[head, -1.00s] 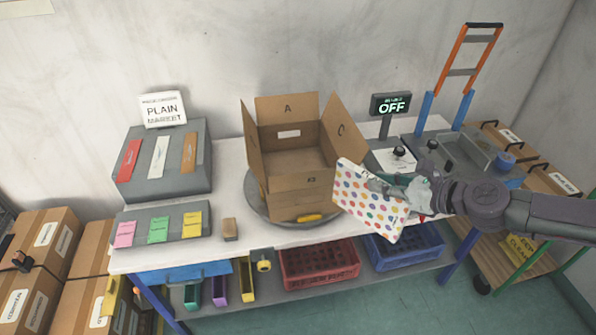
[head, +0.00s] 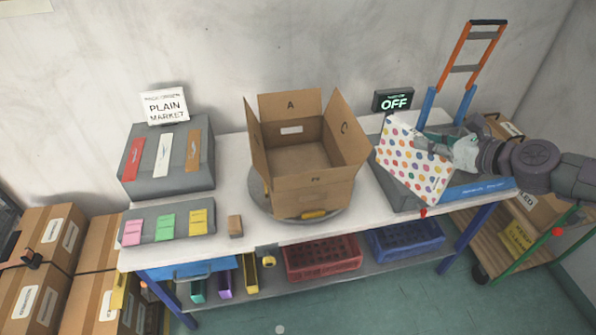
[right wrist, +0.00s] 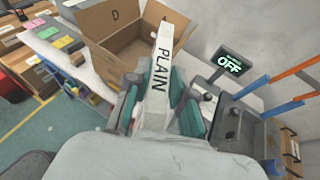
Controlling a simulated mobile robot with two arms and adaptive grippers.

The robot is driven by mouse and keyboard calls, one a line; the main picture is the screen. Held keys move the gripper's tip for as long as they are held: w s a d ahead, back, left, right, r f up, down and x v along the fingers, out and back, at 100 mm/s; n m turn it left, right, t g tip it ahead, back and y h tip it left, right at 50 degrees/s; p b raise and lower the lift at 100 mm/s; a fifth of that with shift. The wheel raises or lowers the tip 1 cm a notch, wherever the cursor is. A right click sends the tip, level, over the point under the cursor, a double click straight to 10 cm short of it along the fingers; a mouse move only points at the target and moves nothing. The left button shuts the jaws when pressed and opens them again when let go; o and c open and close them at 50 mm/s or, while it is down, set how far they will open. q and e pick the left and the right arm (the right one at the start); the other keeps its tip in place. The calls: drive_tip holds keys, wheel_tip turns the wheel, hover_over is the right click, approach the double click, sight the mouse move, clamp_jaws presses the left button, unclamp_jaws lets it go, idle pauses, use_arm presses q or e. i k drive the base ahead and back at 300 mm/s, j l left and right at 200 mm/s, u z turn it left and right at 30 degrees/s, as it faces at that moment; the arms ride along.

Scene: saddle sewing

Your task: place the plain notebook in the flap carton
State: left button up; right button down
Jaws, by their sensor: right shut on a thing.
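My right gripper (head: 436,150) is shut on a notebook (head: 408,165) with a white cover and coloured dots, held tilted to the right of the carton, over the table's right part. In the right wrist view the notebook's white spine (right wrist: 158,85) reads PLAIN and stands between the fingers of my right gripper (right wrist: 157,100). The flap carton (head: 312,192) stands open on a round grey turntable (head: 262,195), its flaps up, some lettered. Its visible inside is empty. The carton also shows in the right wrist view (right wrist: 112,22), beyond the notebook. My left gripper is out of view.
A sign reading OFF (head: 393,101) stands behind the notebook. A grey stand with an orange and blue frame (head: 474,65) is at the right. Left of the carton are a PLAIN MARKET sign (head: 166,106), coloured cards (head: 166,228) and a small brown block (head: 235,226).

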sight(304, 163)
drive_tip(key=i+j, duration=1.05)
drive_tip(key=i, duration=0.15)
